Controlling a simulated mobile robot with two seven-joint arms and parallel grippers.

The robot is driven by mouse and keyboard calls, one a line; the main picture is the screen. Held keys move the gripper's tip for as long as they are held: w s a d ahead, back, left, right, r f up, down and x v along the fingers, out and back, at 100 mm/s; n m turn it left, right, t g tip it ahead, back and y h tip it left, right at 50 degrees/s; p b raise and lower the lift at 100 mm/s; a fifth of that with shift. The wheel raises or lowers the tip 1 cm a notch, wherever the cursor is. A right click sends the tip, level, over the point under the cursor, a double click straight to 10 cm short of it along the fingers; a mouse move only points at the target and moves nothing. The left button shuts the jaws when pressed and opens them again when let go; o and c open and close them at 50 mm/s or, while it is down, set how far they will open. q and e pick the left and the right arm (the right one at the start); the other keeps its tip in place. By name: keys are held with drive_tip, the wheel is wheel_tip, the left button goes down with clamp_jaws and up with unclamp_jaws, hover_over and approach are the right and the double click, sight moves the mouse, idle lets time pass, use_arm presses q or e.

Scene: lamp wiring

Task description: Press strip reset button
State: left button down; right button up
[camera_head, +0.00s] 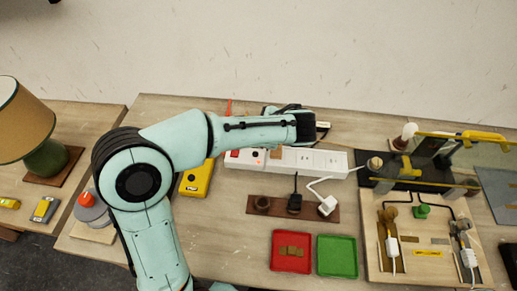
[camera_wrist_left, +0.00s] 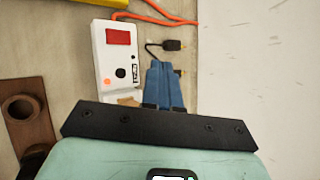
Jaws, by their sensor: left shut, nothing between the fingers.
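The white power strip (camera_head: 318,161) lies on the bench, partly covered by my left arm in the head view. Its end shows in the wrist view (camera_wrist_left: 103,51), with a red rocker switch (camera_wrist_left: 118,37), a small round black button (camera_wrist_left: 121,73) and a glowing orange light (camera_wrist_left: 106,82). My left gripper (camera_wrist_left: 164,64) has its blue fingers together and empty, beside the strip on its wall side. The fingertips look apart from the button; their height above the bench is unclear. In the head view the arm hides the fingers. My right gripper is not in view.
A small black plug (camera_wrist_left: 173,45) on a cord lies by the fingertips. An orange cord (camera_wrist_left: 150,18) runs past the strip's end. A yellow device (camera_head: 196,178) stands left of the strip. A brown rack (camera_head: 273,209) with plugs, a red tray (camera_head: 291,266) and a green tray (camera_head: 337,271) lie in front.

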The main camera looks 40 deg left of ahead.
use_arm(q)
drive_tip(key=shift+s, duration=0.1)
drive_tip(key=shift+f, duration=0.1)
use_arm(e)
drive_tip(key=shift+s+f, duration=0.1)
use_arm(q)
drive_tip(key=b, duration=0.6)
hover_over(257, 157)
wheel_tip(257, 157, down, 8)
drive_tip(key=shift+s+r, duration=0.1)
drive_tip(key=shift+r, duration=0.05)
drive_tip(key=shift+f, duration=0.4)
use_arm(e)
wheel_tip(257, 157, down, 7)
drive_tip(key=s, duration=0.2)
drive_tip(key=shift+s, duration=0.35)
use_arm(q)
drive_tip(key=shift+f, duration=0.2)
drive_tip(key=shift+f+b, duration=0.25)
drive_tip(key=shift+b, duration=0.15)
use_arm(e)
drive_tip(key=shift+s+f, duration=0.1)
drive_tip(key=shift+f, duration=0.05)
